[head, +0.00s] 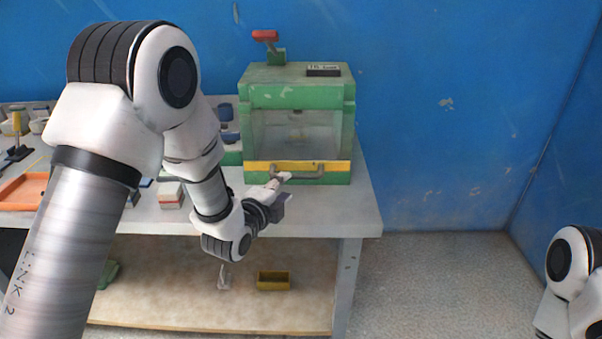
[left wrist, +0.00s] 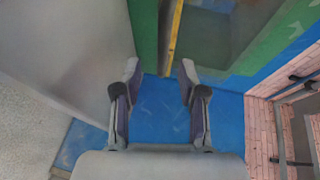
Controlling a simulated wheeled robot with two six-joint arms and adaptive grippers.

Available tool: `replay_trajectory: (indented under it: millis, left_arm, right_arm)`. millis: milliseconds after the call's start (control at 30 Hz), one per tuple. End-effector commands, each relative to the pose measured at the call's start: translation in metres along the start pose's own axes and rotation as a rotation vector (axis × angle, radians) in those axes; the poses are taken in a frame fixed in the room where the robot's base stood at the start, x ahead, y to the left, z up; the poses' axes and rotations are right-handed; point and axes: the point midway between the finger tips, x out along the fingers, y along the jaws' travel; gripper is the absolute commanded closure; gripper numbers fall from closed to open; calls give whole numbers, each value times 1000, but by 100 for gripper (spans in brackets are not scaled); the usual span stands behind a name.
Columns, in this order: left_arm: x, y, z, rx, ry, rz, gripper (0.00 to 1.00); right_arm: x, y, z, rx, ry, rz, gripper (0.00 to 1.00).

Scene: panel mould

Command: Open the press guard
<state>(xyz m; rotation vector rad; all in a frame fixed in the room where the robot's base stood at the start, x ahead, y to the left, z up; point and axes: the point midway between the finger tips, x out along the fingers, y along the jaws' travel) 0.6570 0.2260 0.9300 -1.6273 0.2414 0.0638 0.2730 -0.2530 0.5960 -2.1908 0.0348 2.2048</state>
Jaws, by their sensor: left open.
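The green press (head: 262,92) stands on the bench, with a clear guard panel (head: 290,130) closing its front. A yellow bar (head: 256,167) with a grey handle (head: 310,174) runs along the guard's lower edge. My left gripper (head: 281,182) is just in front of the handle's left part; contact cannot be told. In the left wrist view its two fingers (left wrist: 160,80) are apart with nothing between them. The yellow bar (left wrist: 174,42) shows there just beyond the fingertips. My right gripper is out of view.
A red-topped lever (head: 265,36) rises above the press. Small blocks (head: 170,194) and an orange tray (head: 22,192) lie on the bench (head: 340,215) to the left. A yellow bin (head: 273,281) is on the lower shelf.

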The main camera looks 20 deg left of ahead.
Motion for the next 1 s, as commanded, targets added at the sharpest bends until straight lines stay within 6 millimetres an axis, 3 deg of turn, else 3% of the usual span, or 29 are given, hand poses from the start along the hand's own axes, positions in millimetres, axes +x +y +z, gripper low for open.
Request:
replay_trajectory:
  millis: [400, 733, 833, 867, 1000]
  left_arm:
    - [67, -1, 0, 0, 1, 0, 59]
    - [76, 0, 0, -1, 0, 1, 59]
    - [76, 0, 0, -1, 0, 1, 94]
    - [76, 0, 0, -1, 0, 1, 100]
    - [76, 0, 0, -1, 0, 1, 100]
  right_arm:
    - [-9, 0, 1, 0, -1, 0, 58]
    - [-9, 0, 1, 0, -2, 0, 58]
    - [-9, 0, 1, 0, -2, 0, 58]
    - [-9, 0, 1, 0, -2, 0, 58]
    - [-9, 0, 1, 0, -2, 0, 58]
